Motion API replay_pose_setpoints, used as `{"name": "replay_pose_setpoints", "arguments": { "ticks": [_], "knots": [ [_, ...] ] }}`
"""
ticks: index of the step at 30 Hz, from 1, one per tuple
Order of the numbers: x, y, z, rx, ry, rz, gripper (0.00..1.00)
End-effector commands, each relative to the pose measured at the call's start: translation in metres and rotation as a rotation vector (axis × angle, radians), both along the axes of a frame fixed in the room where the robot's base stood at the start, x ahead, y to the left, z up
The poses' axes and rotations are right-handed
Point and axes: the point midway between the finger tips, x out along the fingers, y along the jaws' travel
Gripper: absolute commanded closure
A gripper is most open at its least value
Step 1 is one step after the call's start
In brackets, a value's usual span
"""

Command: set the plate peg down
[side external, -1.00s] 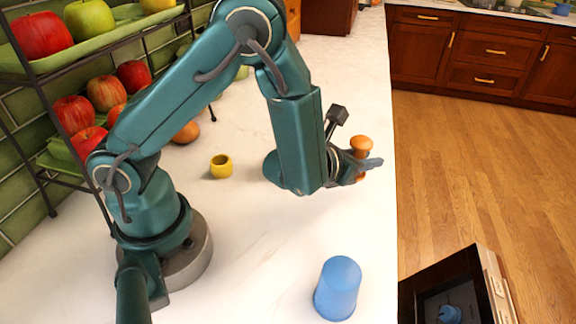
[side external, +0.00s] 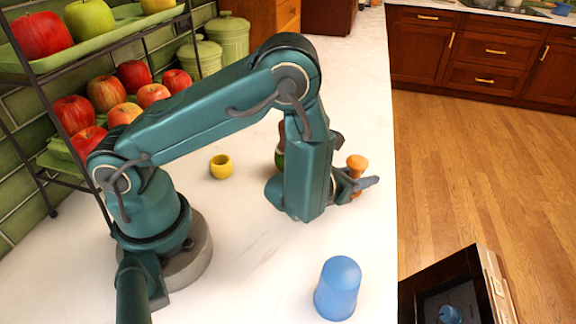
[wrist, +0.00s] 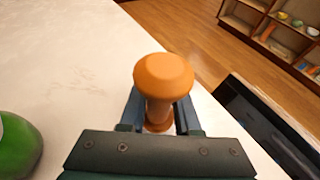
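The plate peg is an orange wooden peg with a rounded knob on top (side external: 357,162). It stands roughly upright between the fingers of my gripper (side external: 361,184), near the counter's right edge. In the wrist view its knob (wrist: 163,76) fills the middle, and its narrower stem runs down between the two dark fingers of my gripper (wrist: 160,117). The fingers look closed on the stem. The peg's lower end is hidden by the fingers and gripper body, so I cannot tell whether it touches the counter.
An upside-down blue cup (side external: 338,290) stands on the white counter (side external: 255,255) in front. A small yellow cup (side external: 221,167) stands left of my gripper. A green and brown object (side external: 280,152) is partly hidden behind my arm. A dark open appliance (side external: 455,290) lies beyond the counter edge.

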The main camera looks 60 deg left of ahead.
Motion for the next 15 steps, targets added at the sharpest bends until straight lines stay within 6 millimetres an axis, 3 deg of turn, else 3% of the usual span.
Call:
{"name": "replay_pose_setpoints", "arguments": {
  "ticks": [15],
  "knots": [
    [-0.0045,-0.0015,0.0050,0.001,0.002,-0.003,0.43]
  ]
}}
